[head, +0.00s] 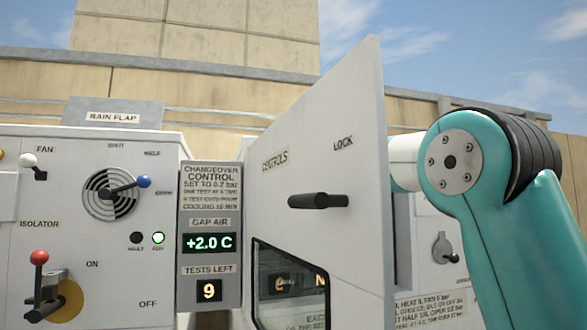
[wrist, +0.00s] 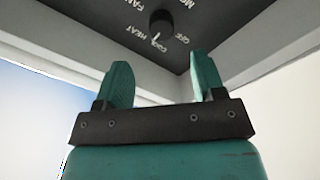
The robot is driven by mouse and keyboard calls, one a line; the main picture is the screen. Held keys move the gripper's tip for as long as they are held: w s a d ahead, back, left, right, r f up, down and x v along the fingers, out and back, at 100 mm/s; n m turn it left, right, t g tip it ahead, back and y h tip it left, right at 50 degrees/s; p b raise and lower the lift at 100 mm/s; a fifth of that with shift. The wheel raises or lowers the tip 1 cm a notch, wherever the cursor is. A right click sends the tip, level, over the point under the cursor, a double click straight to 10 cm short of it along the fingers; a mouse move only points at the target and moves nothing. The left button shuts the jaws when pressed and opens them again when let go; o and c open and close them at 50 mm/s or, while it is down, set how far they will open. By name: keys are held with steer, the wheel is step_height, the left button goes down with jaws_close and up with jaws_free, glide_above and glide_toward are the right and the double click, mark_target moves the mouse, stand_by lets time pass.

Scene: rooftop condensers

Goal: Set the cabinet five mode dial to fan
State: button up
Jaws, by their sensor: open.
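The mode dial (wrist: 162,24) is a dark round knob on a black panel in the wrist view, with FAN, HEAT, COOL and OFF lettered around it and part of a MODE label at the top edge. Its white pointer mark seems to face the COOL lettering. My gripper (wrist: 160,65) is open and empty, with its two teal fingers apart below the dial in the picture, not touching it. In the head view the dial and my gripper are hidden behind the open white CONTROLS door (head: 345,120).
The open door has a black handle (head: 318,200) and a dark window, and stands close to my arm. Left are a display post (head: 208,268) and a cabinet with a FAN knob, blue-tipped lever and red-tipped isolator (head: 40,258). Pale recess walls flank my fingers.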

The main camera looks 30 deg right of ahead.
steer(key=p+x, duration=0.4)
steer(key=x, duration=0.4)
steer(key=shift+w, duration=0.1)
steer(key=shift+c, duration=0.3)
steer(key=c, duration=0.9)
